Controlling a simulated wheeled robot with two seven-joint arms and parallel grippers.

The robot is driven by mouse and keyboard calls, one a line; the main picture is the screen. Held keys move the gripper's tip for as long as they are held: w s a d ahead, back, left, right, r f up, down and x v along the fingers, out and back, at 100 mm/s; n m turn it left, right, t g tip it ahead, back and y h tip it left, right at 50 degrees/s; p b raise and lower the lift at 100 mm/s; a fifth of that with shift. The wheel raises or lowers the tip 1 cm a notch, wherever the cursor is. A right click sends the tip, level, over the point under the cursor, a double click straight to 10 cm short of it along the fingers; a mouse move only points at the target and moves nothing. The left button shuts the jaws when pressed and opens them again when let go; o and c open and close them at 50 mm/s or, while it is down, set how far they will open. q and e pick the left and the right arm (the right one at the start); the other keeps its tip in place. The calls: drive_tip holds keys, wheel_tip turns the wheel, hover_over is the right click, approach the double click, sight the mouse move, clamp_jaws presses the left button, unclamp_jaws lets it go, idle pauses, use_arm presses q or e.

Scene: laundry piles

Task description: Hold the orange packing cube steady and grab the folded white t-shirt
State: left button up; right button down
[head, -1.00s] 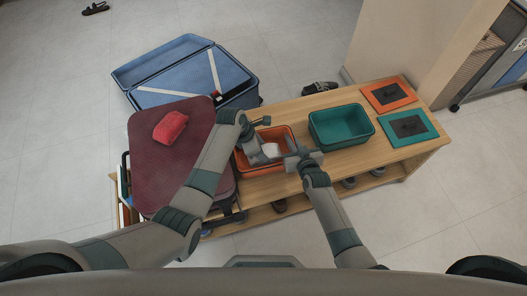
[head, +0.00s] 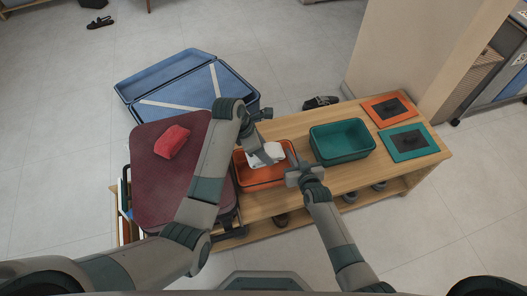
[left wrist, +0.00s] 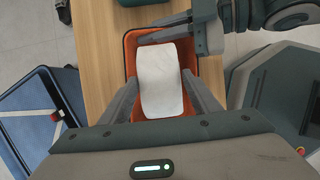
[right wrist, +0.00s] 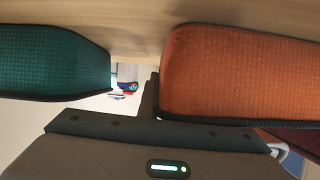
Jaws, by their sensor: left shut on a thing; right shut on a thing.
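The orange packing cube (head: 262,181) stands open on the wooden bench, left of the teal cube. The folded white t-shirt (head: 256,160) is at the cube's opening; it also shows in the left wrist view (left wrist: 160,78), pale and rectangular. My left gripper (head: 268,157) is shut on the t-shirt, with a finger along each side of it. I cannot tell how far the shirt is above the cube's floor. My right gripper (head: 291,165) is shut on the cube's right wall. In the right wrist view, one finger lies against the orange cube (right wrist: 235,75); the other is hidden.
An empty teal cube (head: 341,142) stands close to the right gripper. Orange (head: 372,103) and teal (head: 395,143) flat panels lie on the bench's right end. A maroon suitcase (head: 160,190) with a red bundle (head: 172,141) is left; an open blue suitcase (head: 165,78) lies behind.

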drive_tip(key=c, duration=1.9)
unclamp_jaws()
drive_tip(key=shift+o, duration=0.2)
drive_tip(key=shift+s, duration=0.1)
drive_tip(key=v, duration=1.1)
drive_tip(key=shift+s+r, duration=0.15)
drive_tip(key=shift+s, duration=0.2)
drive_tip(key=shift+s, duration=0.1)
